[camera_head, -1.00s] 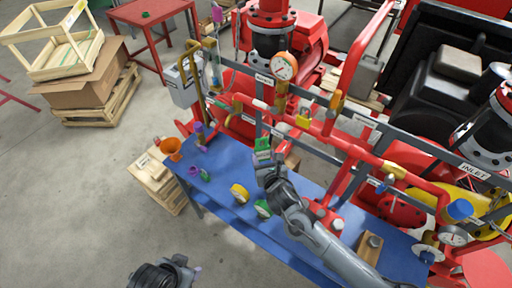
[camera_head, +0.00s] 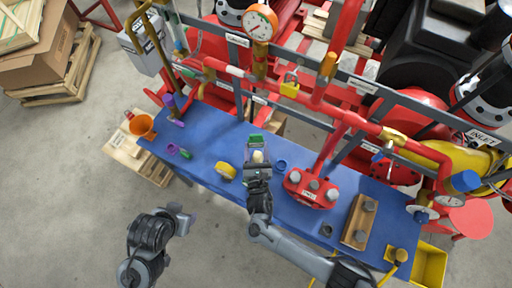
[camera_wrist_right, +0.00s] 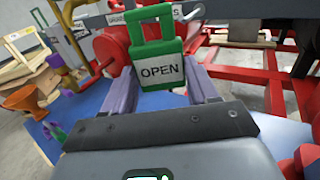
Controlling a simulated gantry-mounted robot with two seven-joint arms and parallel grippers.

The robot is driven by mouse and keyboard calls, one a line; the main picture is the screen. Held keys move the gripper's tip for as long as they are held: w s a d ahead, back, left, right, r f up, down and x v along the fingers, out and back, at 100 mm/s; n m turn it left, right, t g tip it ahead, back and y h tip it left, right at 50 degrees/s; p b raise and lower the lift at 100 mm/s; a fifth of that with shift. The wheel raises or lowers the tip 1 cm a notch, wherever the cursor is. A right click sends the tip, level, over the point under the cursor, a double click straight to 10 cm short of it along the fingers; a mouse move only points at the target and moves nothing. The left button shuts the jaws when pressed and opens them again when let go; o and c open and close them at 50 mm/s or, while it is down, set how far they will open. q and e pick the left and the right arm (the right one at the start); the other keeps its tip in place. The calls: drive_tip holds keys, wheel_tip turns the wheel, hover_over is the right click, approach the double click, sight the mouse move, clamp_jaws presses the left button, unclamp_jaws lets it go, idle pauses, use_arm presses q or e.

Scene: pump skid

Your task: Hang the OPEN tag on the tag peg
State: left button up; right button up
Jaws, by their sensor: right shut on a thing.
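The green OPEN tag (camera_wrist_right: 160,68) has a white label and a loop handle on top. It stands upright between the two purple fingers of my right gripper (camera_wrist_right: 162,92), which is shut on it. In the head view the tag (camera_head: 257,141) shows at the tip of my right gripper (camera_head: 257,158), over the far part of the blue table. My left gripper (camera_head: 182,217) is at the lower left, in front of the table and away from the tag; its fingers are too unclear to read. I cannot pick out the tag peg for certain among the rails.
A yellow padlock (camera_head: 290,86) hangs there.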

drive_tip(key=shift+w+d+f, duration=0.15)
drive_tip(key=shift+w+d, duration=0.1)
drive_tip(key=shift+w, duration=0.1)
drive_tip(key=shift+w+d+f+b, duration=0.1)
drive_tip(key=shift+w+d+b, duration=0.2)
drive_tip(key=shift+w+b, duration=0.35)
drive_tip(key=shift+w+d+f+b, duration=0.1)
drive_tip(key=shift+w+d+b, duration=0.25)
drive_tip(key=shift+w, duration=0.4)
drive_tip(key=shift+w+d+b, duration=0.2)
drive_tip(key=shift+w+b, duration=0.4)
drive_tip(key=shift+w, duration=0.1)
drive_tip(key=w, duration=0.1)
drive_tip(key=w+d+b, duration=0.1)
drive_tip(key=w+b, duration=0.1)
drive_tip(key=shift+w+d+f, duration=0.2)
drive_tip(key=shift+d+f, duration=0.1)
drive_tip(key=shift+f, duration=0.05)
drive_tip(key=shift+w+f, duration=0.1)
